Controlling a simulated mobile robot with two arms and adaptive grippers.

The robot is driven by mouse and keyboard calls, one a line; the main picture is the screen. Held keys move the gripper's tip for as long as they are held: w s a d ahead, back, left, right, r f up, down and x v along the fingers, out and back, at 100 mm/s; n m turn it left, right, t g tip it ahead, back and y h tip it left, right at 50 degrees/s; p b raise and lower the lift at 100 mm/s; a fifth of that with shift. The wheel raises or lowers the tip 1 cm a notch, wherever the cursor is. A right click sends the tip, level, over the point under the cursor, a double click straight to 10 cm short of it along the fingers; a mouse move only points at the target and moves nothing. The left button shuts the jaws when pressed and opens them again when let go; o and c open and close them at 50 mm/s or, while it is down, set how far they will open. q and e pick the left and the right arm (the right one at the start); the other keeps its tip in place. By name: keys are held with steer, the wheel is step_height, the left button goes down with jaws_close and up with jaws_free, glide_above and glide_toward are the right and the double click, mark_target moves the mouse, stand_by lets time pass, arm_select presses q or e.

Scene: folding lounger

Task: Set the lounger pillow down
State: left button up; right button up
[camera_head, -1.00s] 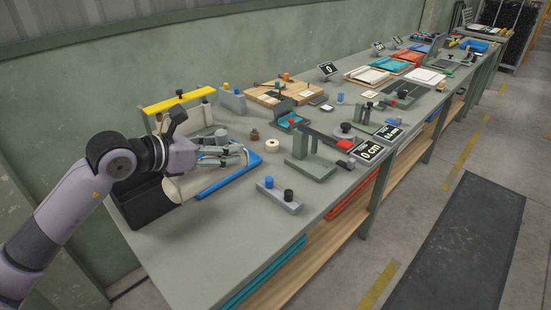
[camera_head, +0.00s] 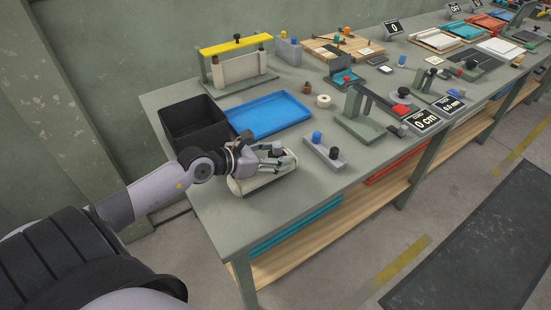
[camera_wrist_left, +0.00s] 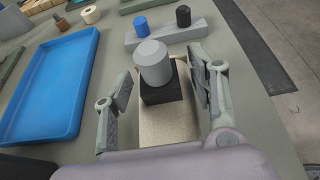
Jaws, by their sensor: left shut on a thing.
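The lounger pillow (camera_head: 255,186) is a cream pad in my left gripper (camera_head: 282,160), near the front left edge of the table. In the left wrist view the pillow (camera_wrist_left: 153,128) is a beige slab with a black block and a grey knob on top. The fingers of my left gripper (camera_wrist_left: 160,75) stand on either side of the knob. I cannot tell whether the pillow's underside touches the table. My right gripper is not in view.
An empty blue tray (camera_head: 270,116) and a black bin (camera_head: 196,124) lie behind the gripper. A grey block (camera_head: 324,152) with blue and black knobs stands just right of the pillow. A yellow-topped stand (camera_head: 235,45) is at the back. The grey tabletop (camera_head: 222,222) in front is clear.

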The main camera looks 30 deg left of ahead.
arm_select(q)
steer(key=shift+f, duration=0.85)
steer(key=shift+f, duration=0.15)
steer(key=o, duration=1.2)
steer(key=shift+o, duration=0.2)
